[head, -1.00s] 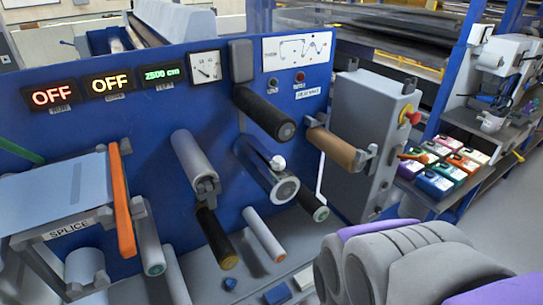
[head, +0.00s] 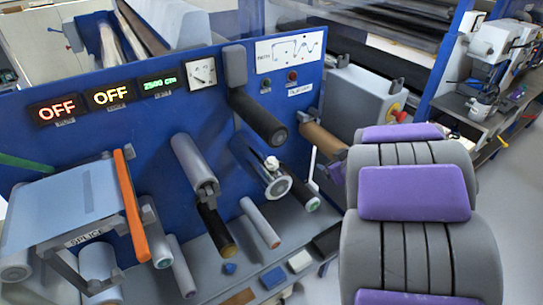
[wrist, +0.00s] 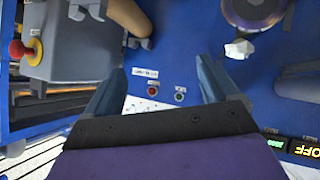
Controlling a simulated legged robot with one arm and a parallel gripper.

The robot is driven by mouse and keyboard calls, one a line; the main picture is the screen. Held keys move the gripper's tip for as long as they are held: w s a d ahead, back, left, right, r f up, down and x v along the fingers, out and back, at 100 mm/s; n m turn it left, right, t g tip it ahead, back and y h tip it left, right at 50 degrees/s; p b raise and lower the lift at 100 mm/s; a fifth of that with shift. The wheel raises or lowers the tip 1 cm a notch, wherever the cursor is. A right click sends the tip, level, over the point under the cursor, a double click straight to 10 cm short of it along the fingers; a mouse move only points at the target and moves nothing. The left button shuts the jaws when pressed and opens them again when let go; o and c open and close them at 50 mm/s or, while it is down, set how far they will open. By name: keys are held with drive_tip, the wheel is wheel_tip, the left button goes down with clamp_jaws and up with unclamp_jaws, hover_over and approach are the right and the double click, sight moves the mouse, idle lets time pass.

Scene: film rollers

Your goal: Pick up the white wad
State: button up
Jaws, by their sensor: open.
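The white wad (head: 271,163) is small and crumpled. In the head view it sits on or against the upper side of the wide silver-rimmed roller (head: 279,187) on the blue panel. In the wrist view, which is turned upside down, the wad (wrist: 239,48) shows at upper right beside that roller. My gripper (wrist: 160,75) is open and empty, its two fingers spread in front of the panel. The wad lies apart from the fingers, beyond the right one in the picture. The fingers are not visible in the head view.
A black roller (head: 258,117) sticks out above the wad. A brown roller (head: 322,139) is to its right, next to a grey box (head: 368,98). More rollers stick out below. In the wrist view a red knob (wrist: 18,49) is at left.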

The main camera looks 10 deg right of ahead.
sight(276, 163)
drive_tip(key=a+f+n+y+p, duration=0.1)
drive_tip(key=a+n+y+p, duration=0.15)
drive_tip(key=a+y, duration=0.5)
drive_tip(key=shift+g+h, duration=0.25)
drive_tip(key=shift+g, duration=0.05)
drive_tip(key=b+x, duration=0.2)
drive_tip(key=x, duration=0.9)
drive_tip(key=shift+a+f, duration=0.15)
drive_tip(key=shift+f, duration=0.05)
drive_tip(key=shift+b+x, duration=0.45)
drive_tip(key=shift+x, duration=2.25)
drive_tip(key=shift+s+a+r, duration=0.1)
drive_tip(key=shift+a+r, duration=0.05)
drive_tip(key=shift+r, duration=0.1)
drive_tip(key=c, duration=1)
